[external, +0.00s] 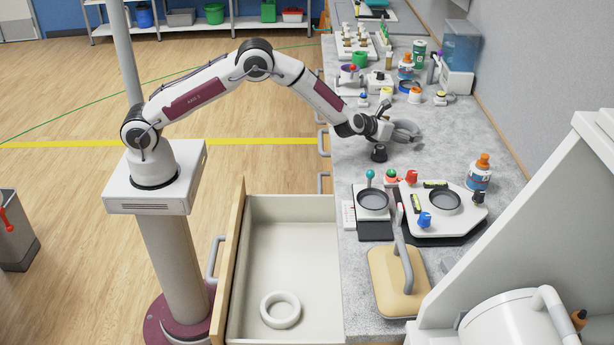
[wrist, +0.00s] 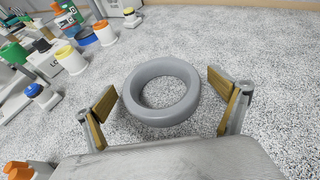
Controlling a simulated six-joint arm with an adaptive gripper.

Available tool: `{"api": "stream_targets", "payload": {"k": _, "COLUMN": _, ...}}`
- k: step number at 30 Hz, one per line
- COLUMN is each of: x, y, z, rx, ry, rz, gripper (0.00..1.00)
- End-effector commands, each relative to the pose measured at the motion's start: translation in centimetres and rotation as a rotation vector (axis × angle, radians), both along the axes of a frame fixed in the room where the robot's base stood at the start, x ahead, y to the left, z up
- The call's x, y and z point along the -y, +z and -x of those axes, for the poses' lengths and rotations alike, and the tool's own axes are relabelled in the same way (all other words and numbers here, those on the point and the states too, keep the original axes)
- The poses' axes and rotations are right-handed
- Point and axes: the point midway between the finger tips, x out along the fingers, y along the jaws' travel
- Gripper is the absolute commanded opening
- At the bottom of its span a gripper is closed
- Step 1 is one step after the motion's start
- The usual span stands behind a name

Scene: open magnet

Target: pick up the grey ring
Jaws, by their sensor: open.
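The grey ring (wrist: 161,118) lies flat on the speckled grey counter, and part of it shows in the external view (external: 411,127). My gripper (wrist: 165,100) is open, with one brown-padded finger to the left of the ring and one to the right. Gaps show between the ring and both pads, and the ring looks slightly closer to the left one. In the external view my gripper (external: 393,130) is low over the counter and partly hides the ring.
A white ring (external: 280,309) lies in the open drawer (external: 320,255). Counter right of the ring is clear.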

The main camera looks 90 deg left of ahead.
Motion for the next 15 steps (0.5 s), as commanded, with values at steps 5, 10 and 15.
{"api": "stream_targets", "payload": {"k": 5, "x": 0.01, "y": 0.03, "z": 0.0, "rx": 0.0, "ry": 0.0, "rz": 0.0, "gripper": 0.97}}
{"api": "stream_targets", "payload": {"k": 10, "x": 0.03, "y": 0.03, "z": 0.0, "rx": 0.0, "ry": 0.0, "rz": 0.0, "gripper": 0.94}}
{"api": "stream_targets", "payload": {"k": 15, "x": 0.03, "y": 0.03, "z": 0.0, "rx": 0.0, "ry": 0.0, "rz": 0.0, "gripper": 0.5}}
